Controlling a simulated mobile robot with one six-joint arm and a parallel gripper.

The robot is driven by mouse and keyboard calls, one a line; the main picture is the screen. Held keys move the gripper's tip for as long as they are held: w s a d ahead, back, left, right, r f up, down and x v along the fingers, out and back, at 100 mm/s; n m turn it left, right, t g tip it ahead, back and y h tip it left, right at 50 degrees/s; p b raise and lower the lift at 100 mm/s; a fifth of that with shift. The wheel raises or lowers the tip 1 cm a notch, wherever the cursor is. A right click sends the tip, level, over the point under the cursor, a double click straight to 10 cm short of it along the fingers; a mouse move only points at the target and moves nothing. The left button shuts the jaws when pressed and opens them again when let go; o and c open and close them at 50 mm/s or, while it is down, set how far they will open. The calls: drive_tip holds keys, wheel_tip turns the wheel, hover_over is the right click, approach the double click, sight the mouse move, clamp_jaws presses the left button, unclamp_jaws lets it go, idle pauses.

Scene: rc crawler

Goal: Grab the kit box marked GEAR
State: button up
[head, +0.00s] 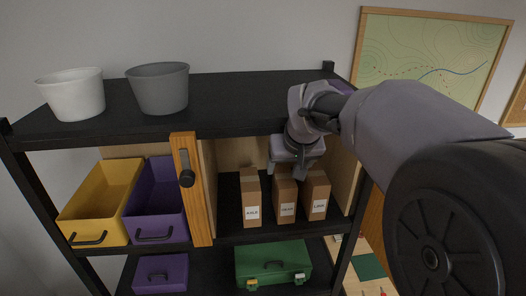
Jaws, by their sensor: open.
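Three brown kit boxes stand upright side by side on the middle shelf, inside an open wooden compartment. The middle box (286,191) has a small white label that seems to read GEAR. The left box (250,190) and the right box (317,190) have white labels too small to read surely. My gripper (287,172) points down into the compartment at the top of the middle box. It is open, with nothing seen between its fingers. It hides part of that box's top, and I cannot tell whether it touches the box.
The compartment's wooden door (192,205) stands open at the left. Yellow (98,200) and purple (155,205) bins sit beyond it. The black upper shelf (225,100) lies above and carries two buckets. A green case (272,262) sits below. A shelf post stands at the right.

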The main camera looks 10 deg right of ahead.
sight(285, 177)
drive_tip(key=x, duration=0.7)
drive_tip(key=shift+s+f+p, duration=0.1)
drive_tip(key=shift+f+p, duration=0.2)
drive_tip(key=shift+f, duration=0.05)
clamp_jaws()
